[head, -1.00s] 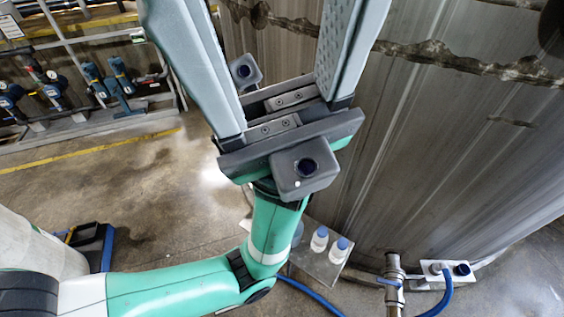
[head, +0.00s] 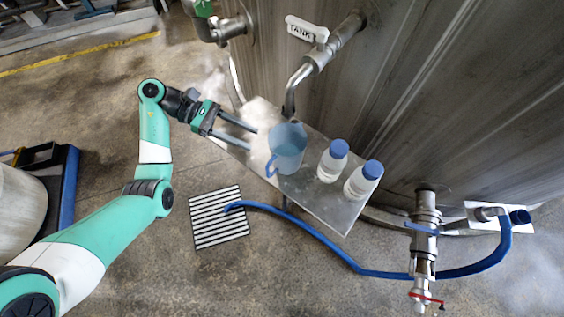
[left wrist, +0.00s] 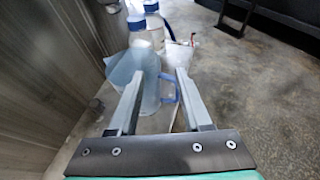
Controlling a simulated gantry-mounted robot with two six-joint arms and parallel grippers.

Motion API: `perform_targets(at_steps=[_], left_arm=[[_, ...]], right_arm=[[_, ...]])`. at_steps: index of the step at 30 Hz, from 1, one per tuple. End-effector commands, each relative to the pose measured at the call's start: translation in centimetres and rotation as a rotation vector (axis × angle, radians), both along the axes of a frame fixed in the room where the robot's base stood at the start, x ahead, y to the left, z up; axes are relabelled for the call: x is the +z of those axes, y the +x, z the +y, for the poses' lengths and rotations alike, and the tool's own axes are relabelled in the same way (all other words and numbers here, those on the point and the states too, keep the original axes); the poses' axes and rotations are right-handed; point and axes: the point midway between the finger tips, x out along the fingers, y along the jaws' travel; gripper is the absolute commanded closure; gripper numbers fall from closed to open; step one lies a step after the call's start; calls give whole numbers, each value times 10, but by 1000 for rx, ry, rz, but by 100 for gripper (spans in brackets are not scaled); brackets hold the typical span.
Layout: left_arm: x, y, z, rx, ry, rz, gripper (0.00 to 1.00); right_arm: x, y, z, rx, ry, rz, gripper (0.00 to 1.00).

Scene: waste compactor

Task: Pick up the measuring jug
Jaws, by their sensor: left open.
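The measuring jug (head: 287,150), translucent blue with a blue handle (head: 271,166), stands on a small metal shelf (head: 325,208) against the tank. My left gripper (head: 253,140) is open and empty, over the shelf's left part, its fingers pointing at the jug with a small gap before it. The left finger hides part of the jug. My right gripper is not in view.
Two white bottles with blue caps (head: 333,160) (head: 364,180) stand on the shelf just right of the jug. A bent metal pipe (head: 297,78) comes down behind the jug. A blue hose (head: 330,246) and a floor grate (head: 218,218) lie below.

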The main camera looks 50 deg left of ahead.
Motion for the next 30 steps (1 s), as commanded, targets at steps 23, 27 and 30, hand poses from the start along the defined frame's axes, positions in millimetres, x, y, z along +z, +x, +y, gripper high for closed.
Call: perform_targets(at_steps=[23,27,30], left_arm=[[-35,28,-42,25,0,-3,51],[-45,33,-50,23,-1,-3,51],[-58,42,-62,21,-1,-3,51]], right_arm=[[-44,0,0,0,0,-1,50],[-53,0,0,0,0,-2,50],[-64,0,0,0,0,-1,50]])
